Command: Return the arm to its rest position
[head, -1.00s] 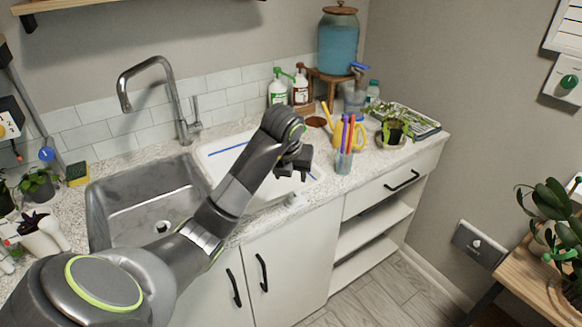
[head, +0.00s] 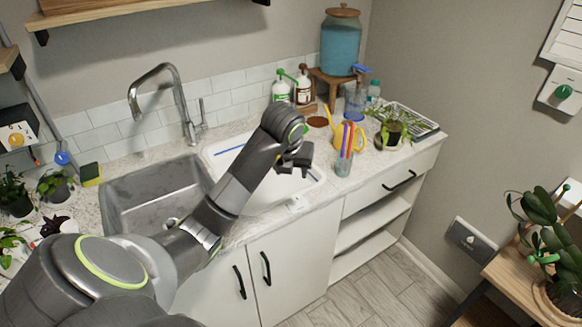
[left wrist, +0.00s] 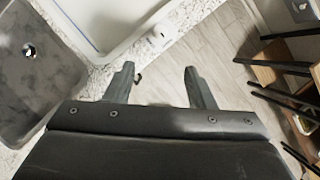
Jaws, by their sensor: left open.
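My left arm comes in from the lower left in the head view and reaches over the counter. Its gripper (head: 296,160) is above the front part of the white tray (head: 222,150) beside the sink. In the left wrist view the two fingers of the gripper (left wrist: 160,88) are apart with nothing between them, over the counter's front edge and the floor. My right gripper is not in view.
The counter (head: 325,185) holds a grey sink (head: 150,200), a glass with colored sticks (head: 343,163), a yellow watering can (head: 350,138), and a potted plant (head: 391,133). A wooden stand with a plant (head: 540,225) is at right. The floor (head: 375,285) between is clear.

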